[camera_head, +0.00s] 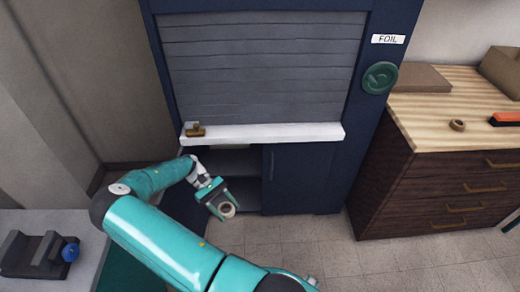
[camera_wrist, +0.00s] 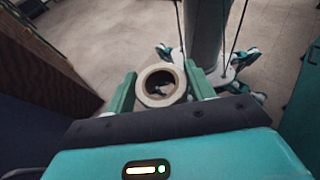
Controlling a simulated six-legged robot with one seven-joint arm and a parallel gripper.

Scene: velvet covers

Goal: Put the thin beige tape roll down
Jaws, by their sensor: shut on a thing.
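The thin beige tape roll (camera_head: 228,210) is between the fingers of my gripper (camera_head: 217,199) in the head view. In the wrist view the roll (camera_wrist: 145,86) sits between the two green fingertips of my gripper (camera_wrist: 158,82), its round hole facing the camera. My gripper is shut on the roll and holds it in the air over the floor, in front of the dark blue cabinet (camera_head: 300,178). A second, smaller-looking tan roll (camera_head: 457,125) lies on the wooden counter (camera_head: 430,114) at the right.
The cabinet has a grey shutter (camera_head: 262,70), a white ledge (camera_head: 290,133) with a small brass-coloured object (camera_head: 194,129), and an open lower bay with shelves (camera_head: 240,162). A vise (camera_head: 38,255) stands on a grey bench at left. The counter's front is mostly clear.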

